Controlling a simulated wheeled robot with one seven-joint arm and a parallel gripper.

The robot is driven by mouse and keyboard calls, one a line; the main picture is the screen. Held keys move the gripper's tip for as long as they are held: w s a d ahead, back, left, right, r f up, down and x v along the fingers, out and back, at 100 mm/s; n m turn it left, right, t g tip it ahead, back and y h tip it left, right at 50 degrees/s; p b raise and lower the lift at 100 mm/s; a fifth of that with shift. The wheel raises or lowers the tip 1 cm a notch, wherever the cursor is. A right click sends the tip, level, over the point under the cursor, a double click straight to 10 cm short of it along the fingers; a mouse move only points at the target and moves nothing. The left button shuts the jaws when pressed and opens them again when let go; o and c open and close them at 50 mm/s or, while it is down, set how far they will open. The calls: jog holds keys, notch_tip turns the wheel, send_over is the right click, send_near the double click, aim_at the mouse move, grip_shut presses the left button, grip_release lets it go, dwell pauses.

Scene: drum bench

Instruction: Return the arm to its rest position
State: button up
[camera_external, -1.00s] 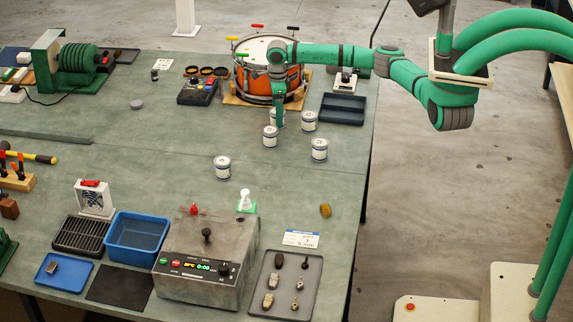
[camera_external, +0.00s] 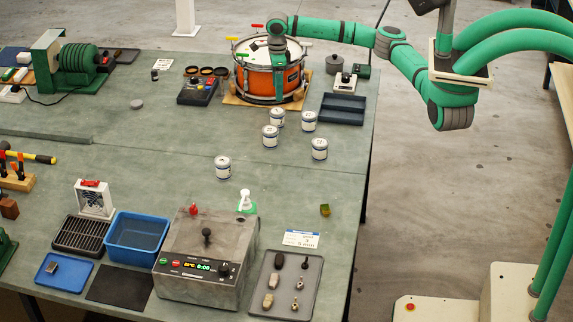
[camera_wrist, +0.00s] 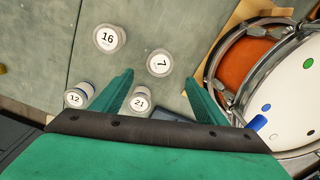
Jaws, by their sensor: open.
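My gripper (camera_external: 279,84) hangs down in front of the orange drum (camera_external: 249,80) in the external view, above the table and apart from the cans. In the wrist view its two green fingers (camera_wrist: 163,98) are spread with nothing held between them. Several white lidded cans, such as one at the front left (camera_external: 223,168), stand upright on the table. The wrist view shows lids numbered 16 (camera_wrist: 109,38), 7 (camera_wrist: 160,63), 12 (camera_wrist: 77,96) and 21 (camera_wrist: 140,102). My arm stretches left from its mount, raised over the table.
The drum's white head (camera_wrist: 296,85) and rim lie at the right of the wrist view. A dark blue tray (camera_external: 343,108), a small scale (camera_external: 345,83) and a grey pot (camera_external: 334,65) stand right of the drum.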

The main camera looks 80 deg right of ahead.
jog(key=shift+r, duration=0.5)
